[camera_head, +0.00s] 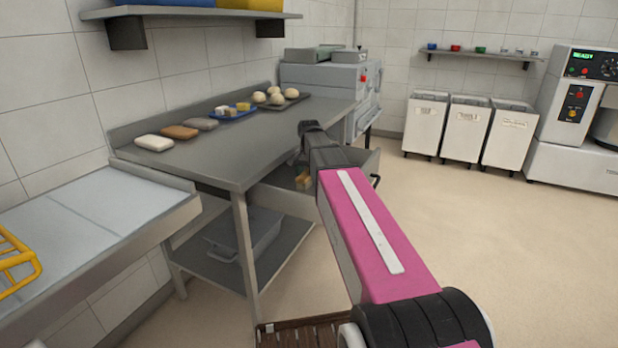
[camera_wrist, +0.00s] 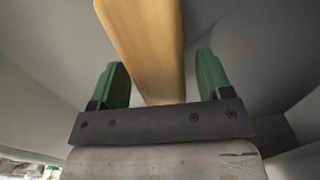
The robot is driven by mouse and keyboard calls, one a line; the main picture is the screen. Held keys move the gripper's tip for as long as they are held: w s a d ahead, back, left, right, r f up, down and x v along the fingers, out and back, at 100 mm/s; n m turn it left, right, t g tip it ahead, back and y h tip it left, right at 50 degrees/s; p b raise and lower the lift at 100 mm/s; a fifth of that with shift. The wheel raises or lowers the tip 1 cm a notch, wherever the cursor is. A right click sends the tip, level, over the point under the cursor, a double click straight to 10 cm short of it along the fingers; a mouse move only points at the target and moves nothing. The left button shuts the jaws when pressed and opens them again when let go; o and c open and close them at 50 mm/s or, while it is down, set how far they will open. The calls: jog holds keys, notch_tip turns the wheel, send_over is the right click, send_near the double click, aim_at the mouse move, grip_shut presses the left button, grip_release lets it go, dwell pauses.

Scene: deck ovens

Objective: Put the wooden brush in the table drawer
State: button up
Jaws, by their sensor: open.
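The wooden brush (camera_wrist: 148,45) shows in the wrist view as a long, smooth, light-brown piece. It lies between the two green fingers of my gripper (camera_wrist: 162,72), which stand apart with a gap on the right side. Whether the left finger touches it I cannot tell. In the head view a small tan piece of wood (camera_head: 303,179), likely the brush, shows at the drawer. The table drawer (camera_head: 358,163) is pulled out under the steel table (camera_head: 225,150), with a dark handle at its front. My arm reaches over the drawer and hides part of it and most of my gripper.
On the table lie several loaf-like blocks (camera_head: 180,132), a blue tray (camera_head: 232,115) and a dark tray with dough balls (camera_head: 277,96). White bins (camera_head: 467,125) stand at the back. The floor to the right is clear.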

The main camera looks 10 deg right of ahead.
notch_tip(320, 180, up, 11)
dwell(0.4)
